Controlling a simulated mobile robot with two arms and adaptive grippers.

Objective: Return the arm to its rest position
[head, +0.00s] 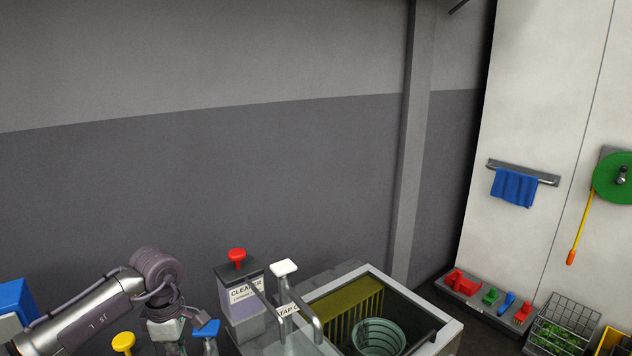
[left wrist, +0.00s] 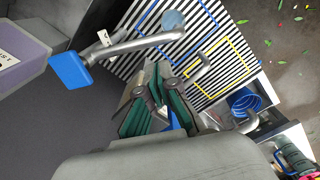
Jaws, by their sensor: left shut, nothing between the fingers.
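My left arm comes in from the lower left in the head view. Its gripper (head: 168,345) points down and is partly cut off by the bottom edge. In the left wrist view my left gripper (left wrist: 158,92) shows its green-padded fingers, shut with nothing between them. My right arm and gripper are in neither view.
A blue-handled tap (left wrist: 68,72) is close to the left gripper. A cleaner dispenser (head: 242,312), a white-topped tap (head: 284,268) and a sink (head: 440,335) holding a bucket (head: 378,338) stand right of it. The grey wall (head: 230,180) behind is bare.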

